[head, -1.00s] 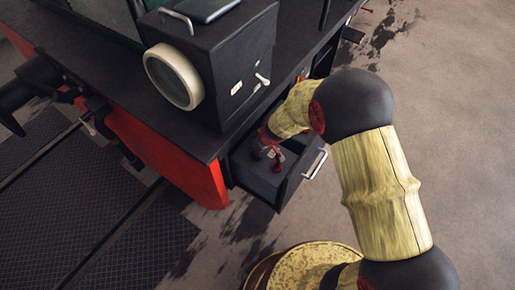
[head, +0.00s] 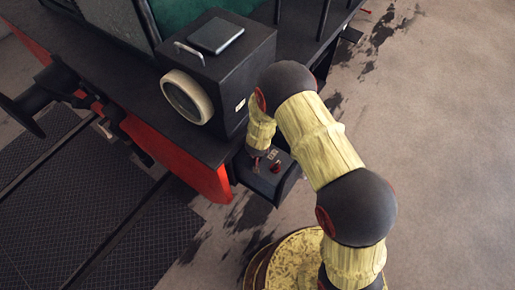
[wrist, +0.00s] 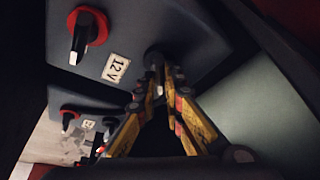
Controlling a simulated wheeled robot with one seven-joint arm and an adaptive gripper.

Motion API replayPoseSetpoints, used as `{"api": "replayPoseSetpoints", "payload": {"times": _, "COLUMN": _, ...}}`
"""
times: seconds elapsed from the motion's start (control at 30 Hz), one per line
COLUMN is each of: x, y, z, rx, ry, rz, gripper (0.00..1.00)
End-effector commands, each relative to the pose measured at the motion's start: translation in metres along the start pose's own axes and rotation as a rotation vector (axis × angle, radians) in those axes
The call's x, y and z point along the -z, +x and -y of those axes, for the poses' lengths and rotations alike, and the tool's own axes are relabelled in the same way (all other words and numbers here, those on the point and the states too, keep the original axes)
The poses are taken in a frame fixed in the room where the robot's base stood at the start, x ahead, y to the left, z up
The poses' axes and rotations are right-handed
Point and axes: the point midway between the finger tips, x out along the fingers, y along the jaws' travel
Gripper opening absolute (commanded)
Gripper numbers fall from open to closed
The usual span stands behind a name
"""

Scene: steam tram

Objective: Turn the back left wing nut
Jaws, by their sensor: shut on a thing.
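In the wrist view, my gripper (wrist: 158,85) has its yellow fingers closed on a dark wing nut (wrist: 154,58) on a grey battery (wrist: 205,45) labelled "12 V". The fingers largely hide this nut, and I cannot tell its angle. A black wing nut on a red ring (wrist: 88,33) stands on the same battery, apart from my fingers. A second battery (wrist: 90,98) shows below it, with a red-ringed terminal (wrist: 68,119) and a dark terminal (wrist: 109,122).
The black case with a round lamp (head: 187,97) stands on the tram deck just above the battery box. The red tram side (head: 185,165) is to the left. Open floor (head: 430,120) lies to the right.

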Motion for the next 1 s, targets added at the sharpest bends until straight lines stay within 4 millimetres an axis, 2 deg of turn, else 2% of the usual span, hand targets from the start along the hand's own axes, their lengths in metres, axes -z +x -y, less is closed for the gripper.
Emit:
{"api": "replayPoseSetpoints", "payload": {"times": 0.73, "x": 0.0009, "y": 0.0002, "z": 0.0008, "rx": -0.024, "ry": 0.058, "rz": -0.002, "gripper": 0.00}}
{"api": "replayPoseSetpoints", "payload": {"times": 0.77, "x": 0.0009, "y": 0.0003, "z": 0.0008, "rx": -0.024, "ry": 0.058, "rz": -0.002, "gripper": 0.11}}
{"api": "replayPoseSetpoints", "payload": {"times": 1.0, "x": 0.0005, "y": 0.0002, "z": 0.0006, "rx": -0.024, "ry": 0.058, "rz": -0.001, "gripper": 0.24}}
